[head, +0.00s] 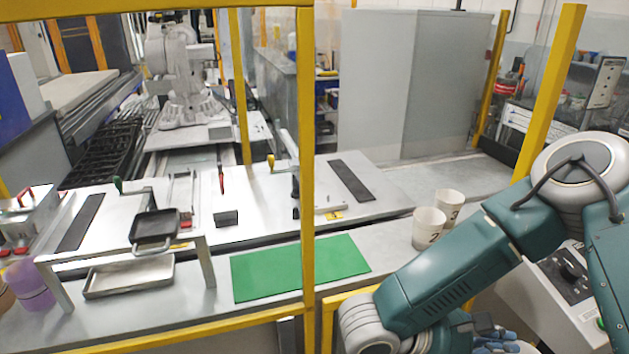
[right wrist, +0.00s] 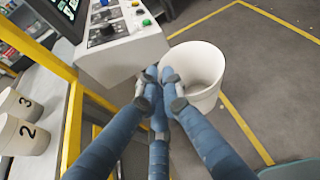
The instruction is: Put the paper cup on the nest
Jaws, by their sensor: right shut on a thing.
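My right gripper (right wrist: 160,78) has blue fingers and shows at the bottom edge of the head view (head: 495,338). It is shut on the near wall of a white paper cup (right wrist: 204,98), held by the rim with the mouth up, above the floor. Two more white paper cups stand on the bench: cup 2 (head: 428,230), also in the right wrist view (right wrist: 24,134), and cup 3 (head: 449,205), also there (right wrist: 18,103). They stand close together; I cannot tell which thing is the nest. My left gripper is not in view.
A control box (right wrist: 122,50) with knobs and buttons stands close to the held cup. A yellow rail (right wrist: 72,130) runs between the cups on the bench and my gripper. A green mat (head: 300,268) and a grey tray (head: 130,275) lie on the bench. A yellow post (head: 307,150) rises in front.

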